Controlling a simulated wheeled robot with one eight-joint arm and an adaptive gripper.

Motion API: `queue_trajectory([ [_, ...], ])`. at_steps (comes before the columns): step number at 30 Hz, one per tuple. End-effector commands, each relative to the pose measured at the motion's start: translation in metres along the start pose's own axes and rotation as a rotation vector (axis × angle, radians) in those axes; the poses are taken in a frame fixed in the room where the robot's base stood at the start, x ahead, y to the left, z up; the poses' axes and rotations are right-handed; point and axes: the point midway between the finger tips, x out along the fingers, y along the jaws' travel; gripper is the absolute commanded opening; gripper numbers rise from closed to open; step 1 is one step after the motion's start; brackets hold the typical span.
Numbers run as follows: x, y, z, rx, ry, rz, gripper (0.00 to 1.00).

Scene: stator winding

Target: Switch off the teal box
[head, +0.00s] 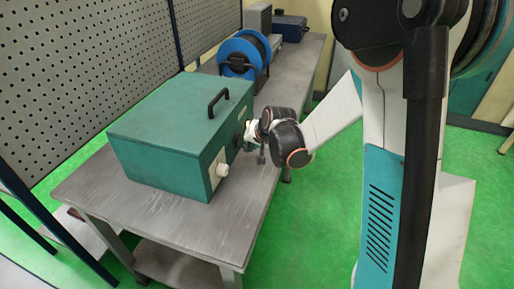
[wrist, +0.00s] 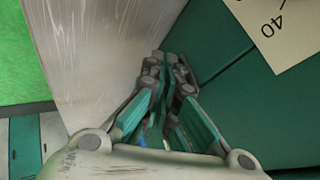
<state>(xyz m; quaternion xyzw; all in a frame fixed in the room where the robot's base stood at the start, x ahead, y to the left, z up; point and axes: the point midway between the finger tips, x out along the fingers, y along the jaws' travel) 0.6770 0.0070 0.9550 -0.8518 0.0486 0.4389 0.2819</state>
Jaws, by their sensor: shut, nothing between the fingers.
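The teal box (head: 165,135) sits on the grey metal table, with a black handle (head: 218,103) on its lid. A white knob (head: 222,170) stands out from a pale plate near the bottom of its front face. My gripper (wrist: 167,62) is shut and empty, beside the box's front face, to the right of the knob in the head view. In the wrist view the teal face fills the right side, and a cream label (wrist: 275,30) marked 40 shows at top right. The knob does not show there. I cannot tell whether the fingertips touch the box.
The grey table (head: 95,190) runs away to the back. A blue cable reel (head: 236,55) stands behind the box, and a dark blue case (head: 289,28) stands farther back. A perforated panel (head: 90,75) rises along the left. The green floor (head: 310,240) is clear in front.

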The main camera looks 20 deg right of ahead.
Motion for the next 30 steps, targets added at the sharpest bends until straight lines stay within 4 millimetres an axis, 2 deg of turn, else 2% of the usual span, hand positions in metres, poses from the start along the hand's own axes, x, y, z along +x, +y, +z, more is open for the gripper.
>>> queue_trajectory([
  [6,0.006,-0.015,-0.001,0.000,0.000,0.000,0.00],
  [17,0.006,-0.017,-0.002,0.000,0.000,0.001,0.00],
  [23,0.007,-0.027,-0.003,-0.035,-0.020,0.066,0.00],
  [30,0.008,-0.025,-0.003,-0.035,-0.021,0.078,0.00],
])
